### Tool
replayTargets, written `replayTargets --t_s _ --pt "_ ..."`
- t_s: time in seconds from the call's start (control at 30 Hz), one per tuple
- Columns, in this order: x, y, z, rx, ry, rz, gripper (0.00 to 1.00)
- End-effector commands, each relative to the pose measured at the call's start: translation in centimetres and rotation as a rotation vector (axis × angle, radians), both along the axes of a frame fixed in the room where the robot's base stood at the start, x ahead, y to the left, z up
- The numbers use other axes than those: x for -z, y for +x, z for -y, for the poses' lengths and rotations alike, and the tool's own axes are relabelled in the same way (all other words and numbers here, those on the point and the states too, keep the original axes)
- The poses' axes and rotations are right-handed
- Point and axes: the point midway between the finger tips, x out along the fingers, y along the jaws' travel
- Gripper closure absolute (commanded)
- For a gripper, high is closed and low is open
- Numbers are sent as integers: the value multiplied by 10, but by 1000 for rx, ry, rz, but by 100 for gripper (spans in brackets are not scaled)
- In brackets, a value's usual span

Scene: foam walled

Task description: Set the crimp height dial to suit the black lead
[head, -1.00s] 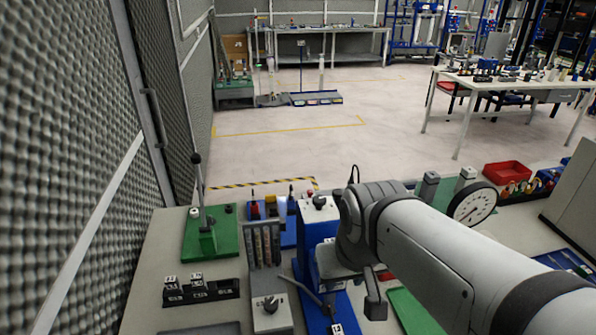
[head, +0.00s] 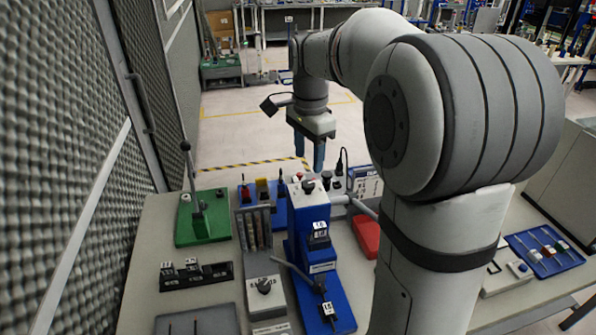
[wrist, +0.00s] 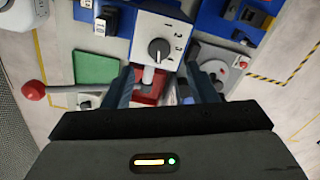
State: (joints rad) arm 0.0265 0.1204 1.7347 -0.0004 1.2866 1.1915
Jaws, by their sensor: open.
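A blue press (head: 309,225) stands on the bench with a small dark dial (head: 308,186) on its pale top. The wrist view shows this dial (wrist: 158,50) on a white face with numbers 1 to 4 beside it; its exact setting is too small to read surely. My gripper (head: 311,160) points down above and behind the press, open and empty. In the wrist view its fingers (wrist: 163,88) are apart, nearer the camera than the dial, touching nothing visible. A grey rack (head: 254,228) holds several thin coloured strips; I cannot tell which is the black lead.
A green lever stand (head: 203,220) and a black block holder (head: 196,276) are at left. A red box (head: 368,236) lies right of the press. My arm hides much of the right side.

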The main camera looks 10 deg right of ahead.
Motion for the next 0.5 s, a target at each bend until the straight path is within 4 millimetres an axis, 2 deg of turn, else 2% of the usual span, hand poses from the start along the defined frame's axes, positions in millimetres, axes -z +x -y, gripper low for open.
replayTargets --t_s 0.3,0.5 --pt "49 -1 0 2 0 -4 48" --pt "69 -1 1 2 1 -1 48"
